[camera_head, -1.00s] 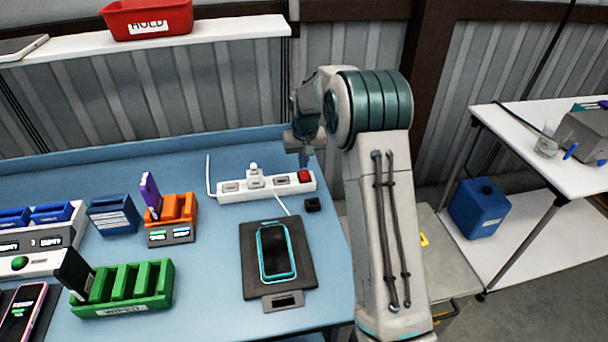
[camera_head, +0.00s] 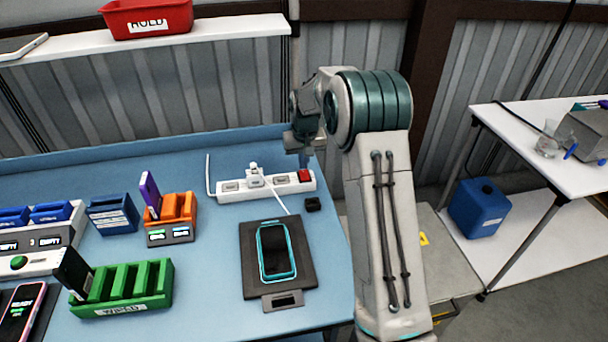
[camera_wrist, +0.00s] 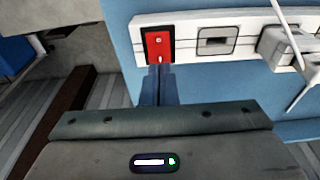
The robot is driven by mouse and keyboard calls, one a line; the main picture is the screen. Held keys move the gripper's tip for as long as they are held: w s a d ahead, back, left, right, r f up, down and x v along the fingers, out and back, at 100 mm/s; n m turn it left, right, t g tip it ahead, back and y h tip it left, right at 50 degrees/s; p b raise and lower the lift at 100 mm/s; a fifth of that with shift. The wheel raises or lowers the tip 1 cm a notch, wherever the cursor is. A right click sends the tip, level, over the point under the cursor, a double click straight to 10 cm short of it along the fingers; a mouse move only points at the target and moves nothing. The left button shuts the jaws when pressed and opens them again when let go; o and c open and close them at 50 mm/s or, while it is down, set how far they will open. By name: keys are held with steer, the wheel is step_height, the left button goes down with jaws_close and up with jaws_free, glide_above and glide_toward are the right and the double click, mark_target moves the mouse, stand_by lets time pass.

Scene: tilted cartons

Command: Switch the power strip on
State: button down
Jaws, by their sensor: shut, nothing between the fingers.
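The white power strip (camera_head: 232,187) lies along the back of the blue table, with a white plug (camera_head: 254,175) in one socket. Its red rocker switch (camera_head: 305,175) is at the right end. In the wrist view the red switch (camera_wrist: 159,46) sits in a black frame and shows small white marks. My gripper (camera_head: 304,164) is shut and empty, pointing down over the switch end of the strip. In the wrist view its fingertips (camera_wrist: 159,68) are at the switch's near edge; I cannot tell whether they touch it.
A phone (camera_head: 276,252) lies on a black pad (camera_head: 309,262) in front of the strip. A small black block (camera_head: 312,204) is beside the strip's right end. Orange (camera_head: 178,208) and green (camera_head: 122,286) racks stand to the left.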

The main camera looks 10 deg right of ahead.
mark_target(304, 172)
steer(key=shift+f+b, duration=0.5)
steer(key=shift+f, duration=0.35)
steer(key=shift+r, duration=0.1)
steer(key=shift+r+p, duration=2.15)
steer(key=shift+r, duration=1.35)
